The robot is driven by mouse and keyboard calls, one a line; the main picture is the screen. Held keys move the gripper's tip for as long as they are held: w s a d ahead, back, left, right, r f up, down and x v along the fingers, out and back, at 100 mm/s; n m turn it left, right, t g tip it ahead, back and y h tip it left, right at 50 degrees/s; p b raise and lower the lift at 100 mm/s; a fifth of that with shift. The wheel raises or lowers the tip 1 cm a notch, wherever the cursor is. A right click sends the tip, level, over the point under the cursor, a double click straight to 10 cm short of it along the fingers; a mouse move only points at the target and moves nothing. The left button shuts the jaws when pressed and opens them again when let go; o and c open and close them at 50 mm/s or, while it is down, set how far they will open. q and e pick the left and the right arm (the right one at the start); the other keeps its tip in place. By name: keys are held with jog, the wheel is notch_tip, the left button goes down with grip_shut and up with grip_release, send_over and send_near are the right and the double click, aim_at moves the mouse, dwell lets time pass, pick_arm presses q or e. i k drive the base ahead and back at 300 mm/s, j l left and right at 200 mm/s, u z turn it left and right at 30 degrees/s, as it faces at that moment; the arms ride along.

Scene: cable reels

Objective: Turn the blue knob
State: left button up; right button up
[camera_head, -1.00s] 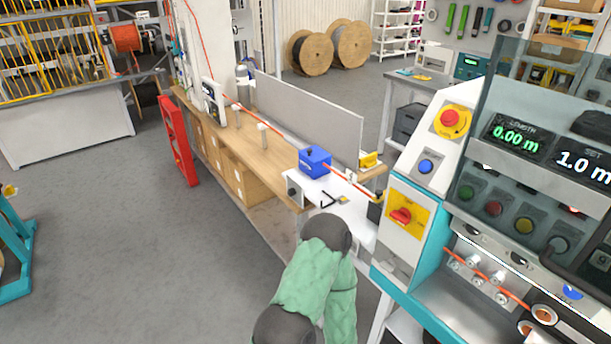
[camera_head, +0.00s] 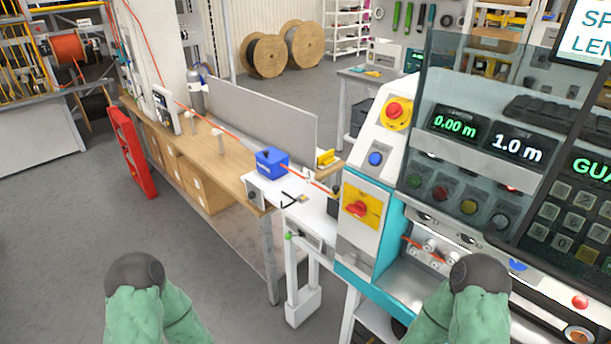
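A small blue knob (camera_head: 518,265) sits on the sloped lower front of the white and teal machine at the right. My green-sleeved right arm, with its dark rounded joint, is in front of the machine just left of the knob, and no contact between them shows. A round blue button (camera_head: 376,158) is on the white panel, between a red button on yellow above and a red rotary switch (camera_head: 359,208) on yellow below. My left arm is at the bottom left over the floor. Neither gripper shows in the picture.
A wooden bench (camera_head: 203,148) with a blue box (camera_head: 271,162) on its white end section runs left of the machine. Orange cable passes along it. A tinted clear guard (camera_head: 480,75) covers displays and coloured buttons. Grey floor at the left is open.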

aim_at(517, 265)
jog(key=z, duration=2.2)
